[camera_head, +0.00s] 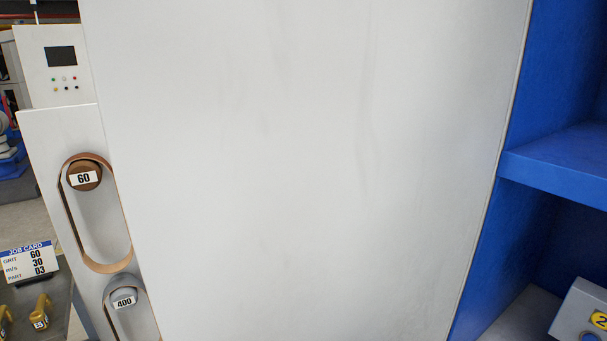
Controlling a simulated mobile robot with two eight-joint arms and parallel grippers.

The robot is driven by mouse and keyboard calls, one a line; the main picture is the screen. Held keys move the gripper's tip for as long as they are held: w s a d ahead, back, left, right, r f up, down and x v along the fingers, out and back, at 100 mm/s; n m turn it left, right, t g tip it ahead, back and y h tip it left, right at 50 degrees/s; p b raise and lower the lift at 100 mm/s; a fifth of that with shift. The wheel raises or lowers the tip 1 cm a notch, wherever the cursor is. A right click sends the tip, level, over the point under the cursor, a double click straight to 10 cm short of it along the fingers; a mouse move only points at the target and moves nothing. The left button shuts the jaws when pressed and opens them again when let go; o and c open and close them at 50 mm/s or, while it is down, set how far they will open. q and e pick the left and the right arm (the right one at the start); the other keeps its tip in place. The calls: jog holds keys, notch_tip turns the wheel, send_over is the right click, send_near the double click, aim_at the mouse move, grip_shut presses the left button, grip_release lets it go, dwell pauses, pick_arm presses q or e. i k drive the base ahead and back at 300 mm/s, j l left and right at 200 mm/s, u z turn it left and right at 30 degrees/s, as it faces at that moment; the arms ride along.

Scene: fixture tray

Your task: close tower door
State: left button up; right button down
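A large flat white panel (300,160) fills the middle of the head view from top to bottom. It looks like the tower door, seen very close, but I see no handle or hinge and cannot tell how far open it stands. Its right edge runs down in front of a blue cabinet. Neither of my grippers is in view.
A job card (30,262) stands lower left by brass parts (41,314). Blue shelving (560,165) holds a grey block (578,318) at right.

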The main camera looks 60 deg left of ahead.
aim_at(283, 169)
jog(key=k+j+u, duration=0.15)
jog(key=k, duration=0.3)
jog(key=k+j+u, duration=0.1)
jog(key=k+j, duration=0.3)
jog(key=k+j+z, duration=0.1)
jog(key=j, duration=0.4)
jog(key=j+z, duration=0.1)
jog(key=j, duration=0.35)
jog(key=i+j+z, duration=0.15)
jog(key=j, duration=0.15)
jog(key=j+z, duration=0.2)
jog(key=j, duration=0.15)
jog(key=i+j+z, duration=0.15)
jog(key=j, duration=0.2)
jog(key=k+j+z, duration=0.1)
jog(key=k, duration=0.3)
